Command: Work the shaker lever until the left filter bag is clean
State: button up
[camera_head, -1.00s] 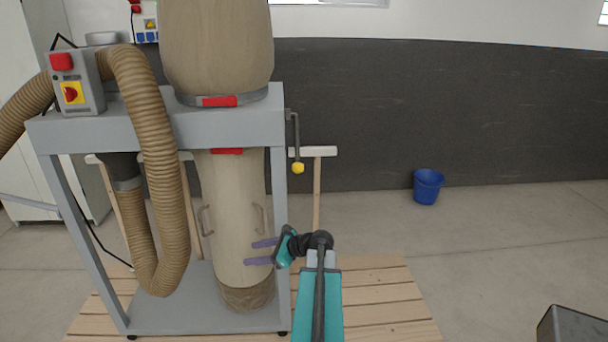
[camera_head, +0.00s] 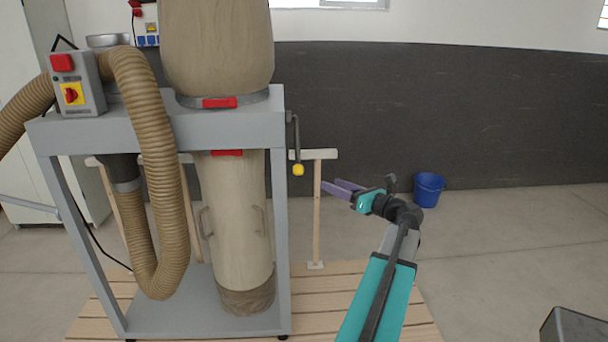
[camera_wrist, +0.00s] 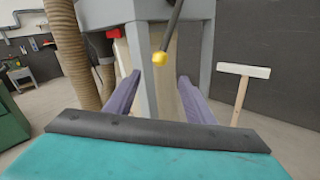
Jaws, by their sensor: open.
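The shaker lever (camera_head: 296,140) is a dark crank on the right end of the grey frame. It hangs down and ends in a yellow knob (camera_head: 298,170). In the wrist view the yellow knob (camera_wrist: 159,59) shows beyond and above the gap between my fingers. The tan upper filter bag (camera_head: 217,45) bulges above the frame, and a long tan lower bag (camera_head: 237,215) hangs below it. My gripper (camera_head: 335,188) is open and empty, to the right of the knob and slightly lower, apart from it. It also shows in the wrist view (camera_wrist: 158,90).
The grey frame (camera_head: 205,130) carries a switch box (camera_head: 78,82) and a ribbed hose (camera_head: 150,120). A wooden T-shaped stand (camera_head: 317,210) stands close beside the lever. A blue bucket (camera_head: 428,189) is by the wall. The floor at right is mostly clear.

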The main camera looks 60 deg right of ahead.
aim_at(302, 173)
jog(key=shift+w, duration=0.2)
jog(key=w+d+p, duration=0.1)
jog(key=w, duration=0.3)
jog(key=w+p, duration=0.1)
jog(key=w, duration=0.4)
jog(key=w+d, duration=0.1)
jog(key=w, duration=0.3)
jog(key=shift+w+d+p, duration=0.15)
jog(key=shift+d+p, duration=0.15)
jog(key=shift+p, duration=0.1)
grip_shut()
jog(key=shift+f, duration=0.1)
